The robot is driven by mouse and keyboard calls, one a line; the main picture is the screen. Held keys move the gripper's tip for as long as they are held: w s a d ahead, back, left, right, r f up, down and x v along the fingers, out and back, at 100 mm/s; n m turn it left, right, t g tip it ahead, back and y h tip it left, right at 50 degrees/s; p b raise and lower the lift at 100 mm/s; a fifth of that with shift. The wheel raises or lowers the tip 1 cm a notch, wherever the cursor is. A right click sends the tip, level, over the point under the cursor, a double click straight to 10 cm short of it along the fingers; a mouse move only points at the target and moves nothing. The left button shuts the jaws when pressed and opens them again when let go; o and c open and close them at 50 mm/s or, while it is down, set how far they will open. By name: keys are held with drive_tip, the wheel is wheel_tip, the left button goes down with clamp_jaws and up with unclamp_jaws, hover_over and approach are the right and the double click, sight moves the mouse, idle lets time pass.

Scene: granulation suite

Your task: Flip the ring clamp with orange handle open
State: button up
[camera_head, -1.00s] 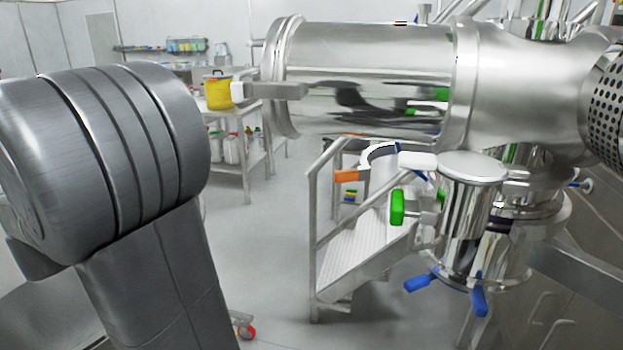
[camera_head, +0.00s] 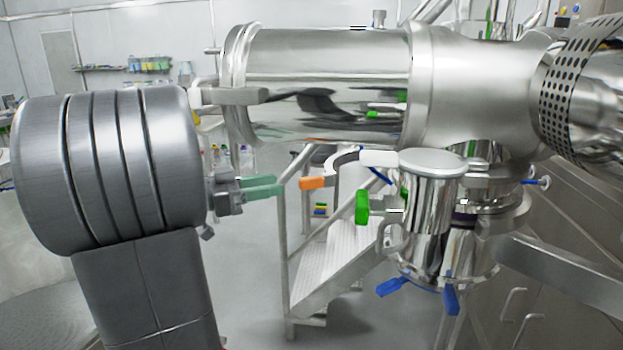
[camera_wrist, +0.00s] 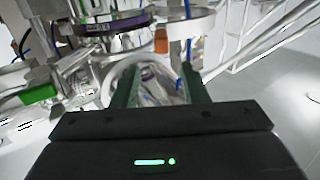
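The ring clamp's orange handle (camera_head: 313,183) is at the middle of the head view. It sits at the near end of a curved metal clamp arc (camera_head: 345,159), left of the upright steel cylinder (camera_head: 437,198). The arc's far end passes behind a white handle. My gripper (camera_head: 278,187) is left of the orange handle, with its green fingers pointing at it and a small gap between. In the wrist view the fingers of my gripper (camera_wrist: 160,88) are apart and empty. The orange handle (camera_wrist: 161,40) shows beyond them, hanging below a metal ring (camera_wrist: 188,24).
A white handle (camera_head: 379,158), a green handle (camera_head: 362,207) and blue handles (camera_head: 391,287) surround the cylinder. A large horizontal steel vessel (camera_head: 330,75) hangs above my gripper. Steps with railings (camera_head: 335,262) stand behind. The floor in front of the steps is clear.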

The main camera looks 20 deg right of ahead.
sight(300, 181)
drive_tip(key=d, duration=0.9)
drive_tip(key=shift+s+d+p, duration=0.2)
drive_tip(key=shift+d+p, duration=0.1)
drive_tip(key=shift+d, duration=0.1)
clamp_jaws()
